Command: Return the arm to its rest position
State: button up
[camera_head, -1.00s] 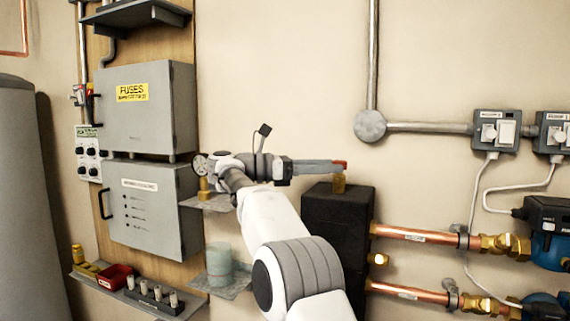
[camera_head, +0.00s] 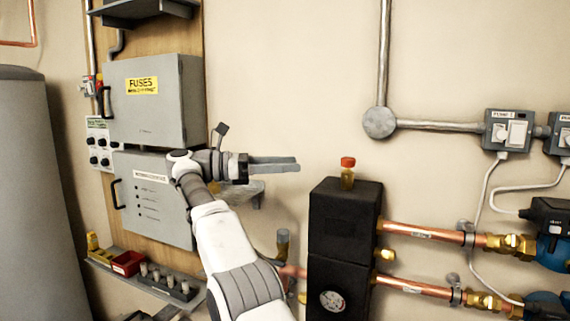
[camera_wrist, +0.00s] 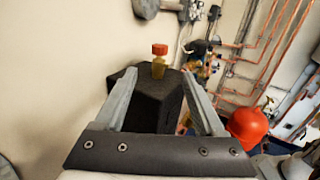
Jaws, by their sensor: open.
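My gripper (camera_head: 296,164) is in front of the wall, left of the black insulated block (camera_head: 345,220), with its fingers pointing right. In the wrist view my gripper (camera_wrist: 160,95) shows two fingers spread apart with nothing held between them. A small brass fitting with a red cap (camera_head: 347,173) stands upright on top of the black block, apart from my fingertips. It also shows in the wrist view (camera_wrist: 159,62), beyond the fingers. My arm reaches up from the bottom of the head view and hides part of the lower grey box.
A grey fuse box (camera_head: 150,100) and a lower grey box (camera_head: 150,195) hang on the board behind my arm. A shelf with a red tray (camera_head: 128,263) is at lower left. Copper pipes (camera_head: 425,233) run right from the block. The upper middle wall is clear.

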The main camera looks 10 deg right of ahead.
jog(key=w+d+r+n+t+h+p, duration=0.1)
jog(key=w+d+r+n+t, duration=0.1)
jog(key=r+n+t, duration=0.6)
jog(key=w+d+r+n+t+h+p, duration=0.1)
jog(key=w+d+r+n+t, duration=0.2)
jog(key=r, duration=1)
jog(key=s+a+r+n+t+y+p, duration=0.1)
jog(key=a+r+n+t+y, duration=0.2)
jog(key=n+t+y, duration=0.5)
jog(key=s+a+r+n+t+y+p, duration=0.1)
jog(key=a+r+n+t+y, duration=0.2)
jog(key=n, duration=1)
jog(key=s+a+f+n+g+y+p, duration=0.2)
jog(key=s+f+n+g+y, duration=0.3)
jog(key=s+f+n+y, duration=0.85)
jog(key=s+d+f+n+g+h, duration=0.1)
jog(key=s+d+f+n+g, duration=0.1)
jog(key=s+f, duration=0.6)
jog(key=s+d+f+n+g+h+p, duration=0.1)
jog(key=s+f+n+g, duration=0.3)
jog(key=s+f, duration=0.5)
jog(key=s+d+f+n+g+h, duration=0.2)
jog(key=s+f+n+g, duration=0.1)
jog(key=s+f, duration=0.5)
jog(key=shift+s+d+f+g, duration=0.35)
jog(key=shift+f+g, duration=0.15)
jog(key=shift+g, duration=0.2)
